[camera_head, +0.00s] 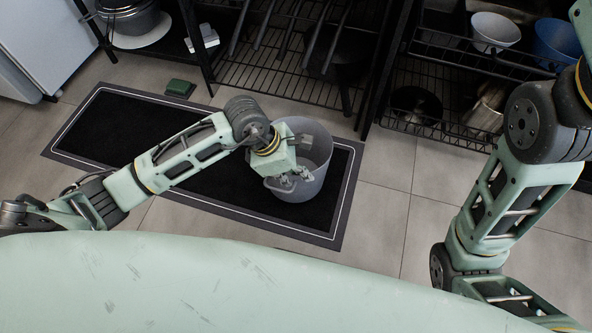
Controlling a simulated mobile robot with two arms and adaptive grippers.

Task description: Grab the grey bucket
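The grey bucket (316,190) stands upright on the black floor mat with a pale border (110,118). My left gripper (290,182) is at the bucket's left and near side, over its rim and partly inside its opening. The wrist hides part of the rim, and I cannot tell whether the fingers are closed on the rim or handle. My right arm (510,190) comes up at the right edge of the view, and its gripper is out of the picture.
A black wire rack (285,80) stands behind the mat. A shelf at the right holds a white bowl (494,30), a blue bowl (556,42) and metal pots. A small green block (180,88) lies behind the mat. Tiled floor (385,215) is clear right of the mat.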

